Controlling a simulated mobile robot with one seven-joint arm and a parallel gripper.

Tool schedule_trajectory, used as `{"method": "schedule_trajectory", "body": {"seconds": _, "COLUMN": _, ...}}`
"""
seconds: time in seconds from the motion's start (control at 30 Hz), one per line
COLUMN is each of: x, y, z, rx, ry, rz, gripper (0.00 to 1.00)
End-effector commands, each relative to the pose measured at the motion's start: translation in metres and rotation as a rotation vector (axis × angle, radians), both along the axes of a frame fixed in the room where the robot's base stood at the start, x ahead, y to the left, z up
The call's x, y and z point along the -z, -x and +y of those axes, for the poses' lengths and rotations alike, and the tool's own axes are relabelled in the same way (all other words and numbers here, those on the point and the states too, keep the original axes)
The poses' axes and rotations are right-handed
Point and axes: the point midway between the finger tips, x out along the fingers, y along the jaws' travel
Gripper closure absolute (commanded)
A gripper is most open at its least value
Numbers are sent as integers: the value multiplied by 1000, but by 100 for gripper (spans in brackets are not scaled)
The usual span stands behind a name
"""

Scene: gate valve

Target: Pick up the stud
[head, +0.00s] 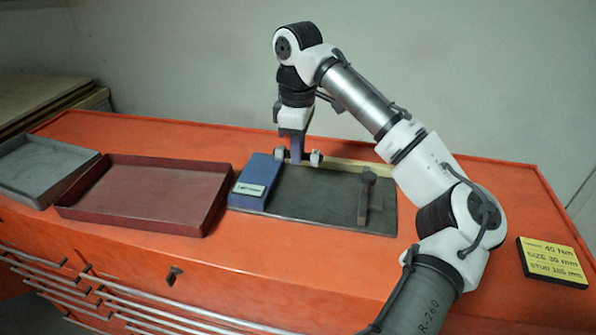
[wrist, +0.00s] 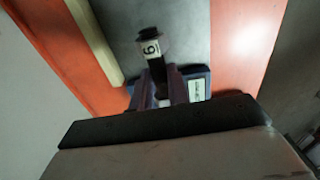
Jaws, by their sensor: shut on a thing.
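My gripper (head: 298,157) points down over the back left part of a dark mat in the head view. It is shut on what looks like the stud (head: 316,157), a dark rod held crosswise, with a pale piece at each side of the fingers. In the wrist view the fingers (wrist: 162,95) close around this rod, and its dark shaft (wrist: 158,70) leads to a pale, faceted end (wrist: 150,46) marked with a digit, 6 or 9. The rest of the rod is hidden by the fingers. Whether it clears the mat is hard to tell.
The dark mat (head: 310,197) has a blue block (head: 257,178) with a label at its left and an upright dark T-shaped piece (head: 366,195) at its right. A red tray (head: 140,195) and a grey tray (head: 40,168) lie left. A yellow sign (head: 552,261) is at right.

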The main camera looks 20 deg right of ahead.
Motion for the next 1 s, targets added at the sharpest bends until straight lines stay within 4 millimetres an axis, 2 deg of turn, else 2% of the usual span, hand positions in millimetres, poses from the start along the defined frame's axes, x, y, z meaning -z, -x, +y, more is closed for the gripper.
{"method": "schedule_trajectory", "body": {"seconds": 0.03, "x": -17, "y": 0, "z": 0, "rx": 3, "ry": 7, "rz": -5, "gripper": 100}}
{"method": "schedule_trajectory", "body": {"seconds": 0.2, "x": -61, "y": 0, "z": -1, "rx": 3, "ry": 6, "rz": -5, "gripper": 100}}
{"method": "schedule_trajectory", "body": {"seconds": 0.43, "x": -104, "y": 0, "z": 0, "rx": 2, "ry": 3, "rz": -3, "gripper": 100}}
{"method": "schedule_trajectory", "body": {"seconds": 0.63, "x": -120, "y": 0, "z": 0, "rx": 1, "ry": 1, "rz": -2, "gripper": 100}}
{"method": "schedule_trajectory", "body": {"seconds": 1.0, "x": -122, "y": -3, "z": 7, "rx": -13, "ry": 0, "rz": -2, "gripper": 100}}
